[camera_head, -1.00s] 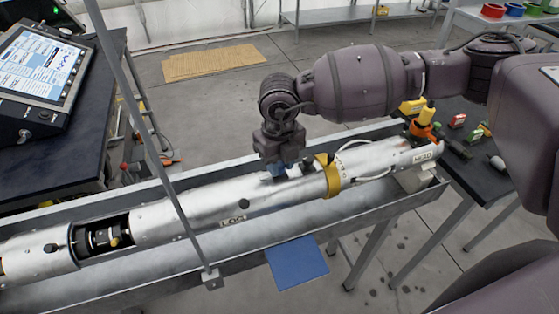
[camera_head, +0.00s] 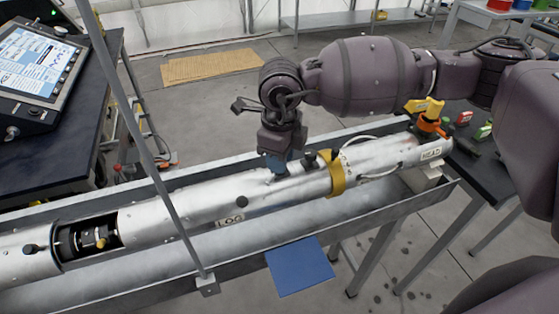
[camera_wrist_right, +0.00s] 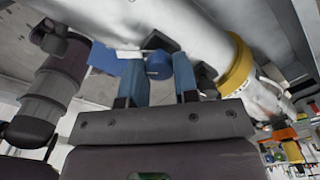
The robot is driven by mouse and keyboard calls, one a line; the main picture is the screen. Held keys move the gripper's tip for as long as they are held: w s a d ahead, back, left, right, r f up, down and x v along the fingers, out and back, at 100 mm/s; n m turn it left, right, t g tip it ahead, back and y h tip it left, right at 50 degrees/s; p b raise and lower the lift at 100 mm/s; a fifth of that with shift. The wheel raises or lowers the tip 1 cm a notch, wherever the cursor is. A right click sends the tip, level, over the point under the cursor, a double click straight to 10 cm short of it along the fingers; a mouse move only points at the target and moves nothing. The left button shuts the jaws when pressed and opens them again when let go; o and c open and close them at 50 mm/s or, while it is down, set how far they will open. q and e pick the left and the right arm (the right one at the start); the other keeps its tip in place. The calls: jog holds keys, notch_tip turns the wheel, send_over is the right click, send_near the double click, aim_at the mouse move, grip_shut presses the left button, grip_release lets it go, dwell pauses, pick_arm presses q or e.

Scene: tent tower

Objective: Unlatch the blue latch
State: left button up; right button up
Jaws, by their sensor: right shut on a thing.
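The silver tube (camera_head: 180,215) marked LOG and HEAD lies lengthwise in a metal trough. My right gripper (camera_head: 278,168) points down onto the top of the tube, left of its yellow ring (camera_head: 338,175). In the right wrist view, the blue latch (camera_wrist_right: 158,66) shows as a small rounded blue piece at the tube. The blue fingers of my right gripper (camera_wrist_right: 159,80) stand on either side of it, shut on it. In the head view the gripper hides the latch. My left gripper is not in view.
The metal trough (camera_head: 245,248) runs under the tube. A thin grey post (camera_head: 150,150) rises in front of it. A blue panel (camera_head: 300,266) hangs at the near side. A black table with a monitor (camera_head: 42,65) stands at left. Small coloured items lie at right.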

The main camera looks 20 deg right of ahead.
jog(key=n+b, duration=0.3)
jog(key=n, duration=0.2)
jog(key=shift+f+n, duration=0.1)
jog(key=shift+n, duration=0.2)
jog(key=n+b, duration=0.1)
jog(key=n, duration=0.1)
jog(key=shift+n, duration=0.3)
jog(key=shift+n+b, duration=0.5)
jog(key=shift+n, duration=0.4)
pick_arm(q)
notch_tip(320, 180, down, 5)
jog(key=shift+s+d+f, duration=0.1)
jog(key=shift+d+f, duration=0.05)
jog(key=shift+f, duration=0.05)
pick_arm(e)
jog(key=shift+r+n, duration=0.2)
jog(key=shift+n, duration=0.3)
jog(key=o, duration=0.9)
jog(key=shift+o, duration=0.2)
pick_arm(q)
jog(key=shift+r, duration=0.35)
pick_arm(e)
notch_tip(320, 180, up, 11)
